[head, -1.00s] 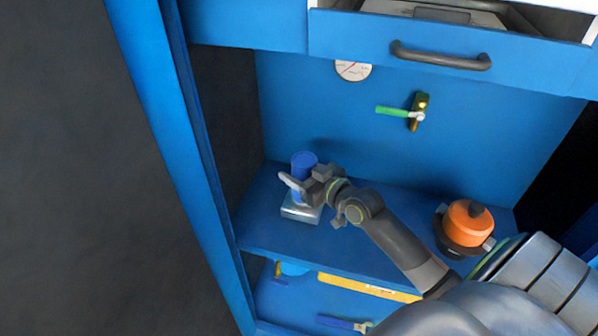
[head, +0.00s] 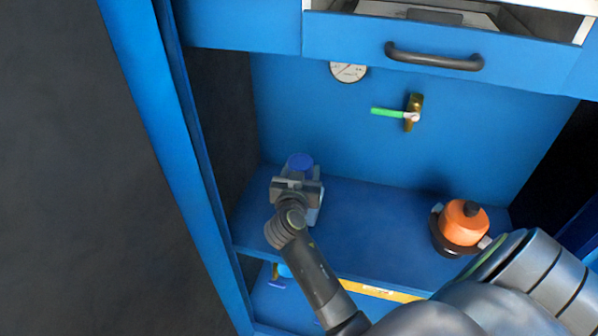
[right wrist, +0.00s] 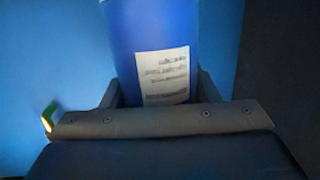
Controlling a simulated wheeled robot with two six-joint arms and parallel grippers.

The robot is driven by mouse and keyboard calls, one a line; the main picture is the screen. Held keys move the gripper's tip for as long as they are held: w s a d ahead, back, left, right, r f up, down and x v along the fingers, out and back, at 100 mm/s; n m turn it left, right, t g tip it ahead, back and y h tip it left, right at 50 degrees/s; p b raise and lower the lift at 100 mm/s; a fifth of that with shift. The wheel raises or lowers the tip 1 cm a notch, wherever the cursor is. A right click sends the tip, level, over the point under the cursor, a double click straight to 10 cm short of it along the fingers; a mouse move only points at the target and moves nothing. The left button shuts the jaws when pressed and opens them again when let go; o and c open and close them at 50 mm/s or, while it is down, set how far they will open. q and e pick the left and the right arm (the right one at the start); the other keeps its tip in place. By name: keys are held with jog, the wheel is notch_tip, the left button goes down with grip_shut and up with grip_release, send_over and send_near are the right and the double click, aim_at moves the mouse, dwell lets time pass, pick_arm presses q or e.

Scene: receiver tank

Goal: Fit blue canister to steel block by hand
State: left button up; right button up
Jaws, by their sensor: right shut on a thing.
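The blue canister (head: 300,161) stands upright over the steel block (head: 315,214) at the left of the blue shelf. Only its top shows in the head view; my gripper covers its lower part and most of the block. My right gripper (head: 298,180) is shut on the canister from the front, one finger on each side. In the right wrist view the canister (right wrist: 155,40) sits between the fingers, its white label facing the camera. I cannot tell whether its base is seated in the block. My left gripper is not in view.
An orange canister (head: 464,224) in a dark holder stands at the shelf's right. A gauge (head: 348,72) and a green-handled valve (head: 390,112) are on the back panel. An open drawer (head: 440,45) hangs above. The middle of the shelf is clear.

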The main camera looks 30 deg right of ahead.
jog(key=m+g+h, duration=0.2)
jog(key=m+g, duration=0.1)
jog(key=shift+s+d+f+h, duration=0.1)
jog(key=shift+s+f+h, duration=0.05)
jog(key=shift+h, duration=0.25)
jog(key=o, duration=1.4)
jog(key=shift+c, duration=0.2)
